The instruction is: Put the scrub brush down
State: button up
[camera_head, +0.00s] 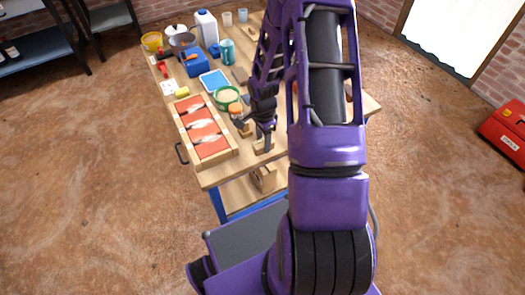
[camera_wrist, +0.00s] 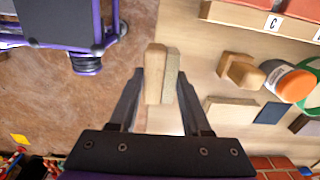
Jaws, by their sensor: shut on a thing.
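The scrub brush (camera_wrist: 155,75) shows in the wrist view as a light wooden block with a paler, rough layer along its right side. My gripper (camera_wrist: 162,92) is shut on it, one dark finger on each side. In the head view my gripper (camera_head: 264,142) points down near the front edge of the workbench (camera_head: 218,178), with the brush's wood partly hidden by the fingers. In the wrist view the brush lies across the line of the bench edge. I cannot tell whether it touches the bench top.
A wooden tray with orange panels (camera_head: 235,153) lies to the left. An orange-lidded jar (camera_wrist: 290,82) and small wooden blocks (camera_wrist: 240,72) stand near the gripper. A green-rimmed bowl (camera_head: 227,97) and several tools and containers fill the bench further back.

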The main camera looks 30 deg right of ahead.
notch_tip(320, 180, down, 5)
jog(key=shift+f+b, duration=0.1)
jog(key=shift+b, duration=0.35)
grip_shut()
jog(key=o, duration=1.2)
grip_release()
notch_tip(320, 180, up, 17)
jog(key=p, duration=0.3)
jog(key=shift+s, duration=0.1)
